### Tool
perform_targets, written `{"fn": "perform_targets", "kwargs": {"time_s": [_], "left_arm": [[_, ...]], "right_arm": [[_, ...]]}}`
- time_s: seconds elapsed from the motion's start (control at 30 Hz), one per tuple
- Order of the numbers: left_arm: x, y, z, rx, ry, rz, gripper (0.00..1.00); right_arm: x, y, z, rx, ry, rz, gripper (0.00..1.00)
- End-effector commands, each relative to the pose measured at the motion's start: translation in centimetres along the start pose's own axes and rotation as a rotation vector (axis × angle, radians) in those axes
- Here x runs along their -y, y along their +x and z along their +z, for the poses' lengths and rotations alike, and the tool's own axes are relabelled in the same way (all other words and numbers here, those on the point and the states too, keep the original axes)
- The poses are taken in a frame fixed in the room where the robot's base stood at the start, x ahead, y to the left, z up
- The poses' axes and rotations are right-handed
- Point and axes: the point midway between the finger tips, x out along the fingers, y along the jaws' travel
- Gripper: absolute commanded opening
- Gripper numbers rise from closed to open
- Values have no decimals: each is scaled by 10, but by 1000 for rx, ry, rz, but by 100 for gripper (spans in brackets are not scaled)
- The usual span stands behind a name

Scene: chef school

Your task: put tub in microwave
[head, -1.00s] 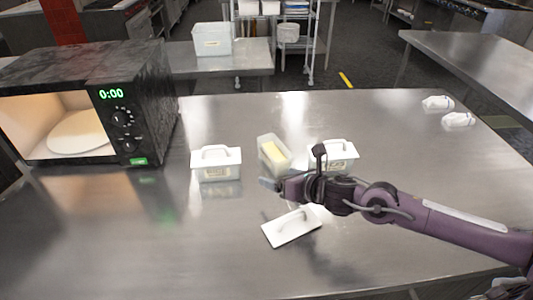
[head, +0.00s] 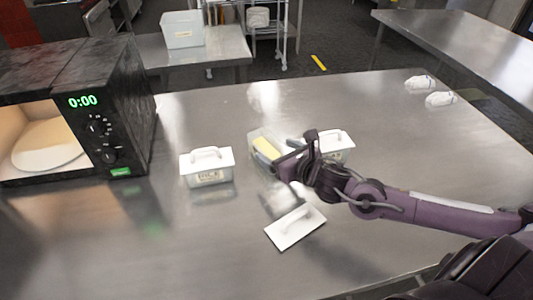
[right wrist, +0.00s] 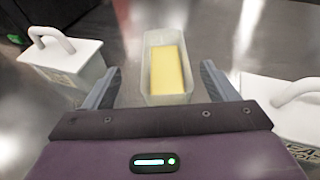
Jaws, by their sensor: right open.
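The open tub (head: 255,138) stands on the steel table with a yellow block (head: 267,149) in it. In the right wrist view the tub (right wrist: 154,98) lies between my two fingertips, a little ahead of them. My right gripper (head: 276,164) is open at the tub's near side; I cannot tell if the fingers touch it. The black microwave (head: 125,125) stands at the left of the table. Its lit inside and round plate (head: 48,147) show, and its display reads 0:00. My left gripper is out of view.
A lidded tub (head: 207,168) stands left of the open one, and another (head: 338,146) stands right, partly behind my arm. A loose white lid (head: 295,228) lies in front. White bundles (head: 440,99) lie far right. The table between microwave and left tub is clear.

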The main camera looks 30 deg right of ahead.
Motion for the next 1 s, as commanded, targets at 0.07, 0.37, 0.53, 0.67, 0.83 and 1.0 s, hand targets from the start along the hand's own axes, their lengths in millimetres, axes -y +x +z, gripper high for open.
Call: {"fn": "perform_targets", "kwargs": {"time_s": [0.07,0.37,0.53,0.67,0.83,1.0], "left_arm": [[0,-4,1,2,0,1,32],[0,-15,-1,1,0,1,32],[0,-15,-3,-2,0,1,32],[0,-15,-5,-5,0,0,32],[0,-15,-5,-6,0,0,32],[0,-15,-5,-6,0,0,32]], "right_arm": [[2,6,2,2,4,-2,80],[7,44,1,2,5,0,80],[6,51,-1,-1,1,1,80],[7,51,-2,-2,1,2,80],[7,50,-2,-1,1,1,63],[7,50,-1,-1,1,1,41]]}}
